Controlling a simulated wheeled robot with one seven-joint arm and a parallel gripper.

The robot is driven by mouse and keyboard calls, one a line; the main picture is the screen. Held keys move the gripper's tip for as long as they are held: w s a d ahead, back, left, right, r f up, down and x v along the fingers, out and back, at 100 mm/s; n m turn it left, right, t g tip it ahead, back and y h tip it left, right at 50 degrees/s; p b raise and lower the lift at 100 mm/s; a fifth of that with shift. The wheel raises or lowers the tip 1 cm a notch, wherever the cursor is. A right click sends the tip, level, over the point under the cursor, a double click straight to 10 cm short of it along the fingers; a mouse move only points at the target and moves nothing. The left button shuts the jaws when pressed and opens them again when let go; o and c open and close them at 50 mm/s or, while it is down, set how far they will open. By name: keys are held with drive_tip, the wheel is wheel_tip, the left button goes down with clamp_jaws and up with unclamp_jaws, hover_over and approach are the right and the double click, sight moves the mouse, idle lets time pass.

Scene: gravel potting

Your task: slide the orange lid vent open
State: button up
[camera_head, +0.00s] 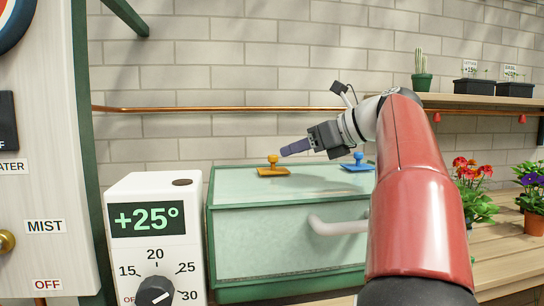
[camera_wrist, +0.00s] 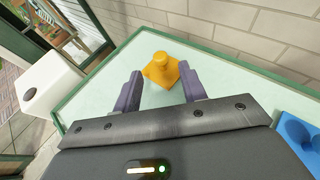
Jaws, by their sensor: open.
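The orange lid vent (camera_head: 273,168) is a flat plate with a round-topped knob, on the left part of the pale green box lid (camera_head: 230,187). In the wrist view the orange vent (camera_wrist: 161,70) lies ahead of my gripper, between the lines of its two fingers. My gripper (camera_head: 284,151) is open and empty in the head view, just right of and above the orange knob. In the wrist view its purple-grey fingers (camera_wrist: 159,88) are spread apart, and the knob stands beyond their tips. Whether a finger touches the plate cannot be told.
A blue lid vent (camera_head: 357,164) sits on the lid to the right, under my arm. A white thermostat (camera_head: 152,235) reading +25° stands left of the box. A pale handle (camera_head: 338,225) sticks out from the box front. A brick wall is behind; potted flowers (camera_head: 472,190) stand at right.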

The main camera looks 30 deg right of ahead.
sight(280, 171)
drive_tip(key=x, duration=0.5)
drive_tip(key=shift+w+f, duration=0.1)
clamp_jaws()
